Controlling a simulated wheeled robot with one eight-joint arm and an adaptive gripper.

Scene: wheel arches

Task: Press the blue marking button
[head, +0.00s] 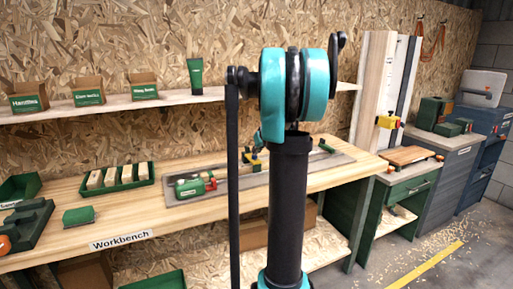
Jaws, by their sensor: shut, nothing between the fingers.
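I cannot make out a blue marking button for certain in the head view. A small bluish part (258,138) shows just left of my arm, above the workbench, too small and too covered to identify. A green tool with red parts (190,188) lies on a long grey plate (338,159) on the workbench. A green and yellow piece (251,161) stands on the plate, partly hidden by my arm. My black and teal arm rises through the middle of the view and covers part of the plate. My gripper does not show.
The wooden workbench (145,222) carries a green tray of wooden blocks (117,181) and a dark green tool (28,226) at left. A shelf with boxes (88,92) hangs above. Cabinets stand at right. Bare floor with shavings and a yellow line (425,266) lies at front right.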

